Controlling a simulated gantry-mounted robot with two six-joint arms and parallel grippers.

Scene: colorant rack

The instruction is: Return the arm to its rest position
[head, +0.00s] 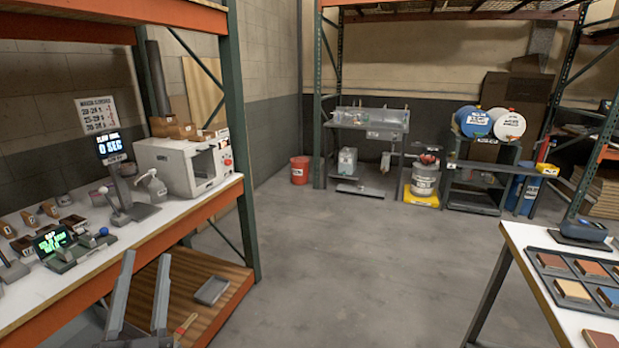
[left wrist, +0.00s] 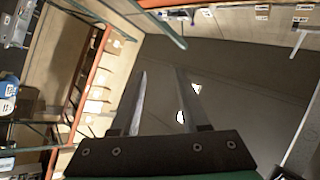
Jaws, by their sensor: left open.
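My left gripper (head: 146,256) shows at the lower left of the head view as two grey fingers pointing up, spread apart with nothing between them. It appears in front of the left bench's lower wooden shelf (head: 226,307). The left wrist view also shows the gripper (left wrist: 162,74), its two fingers apart and empty against a dark background. My right gripper is in neither view.
A white-topped bench (head: 130,230) on the left carries a white machine (head: 184,165), a timer display (head: 108,146) and small items. A grey tray (head: 211,291) lies on its lower shelf. A table with sample tiles (head: 573,290) stands at right. The middle floor is clear.

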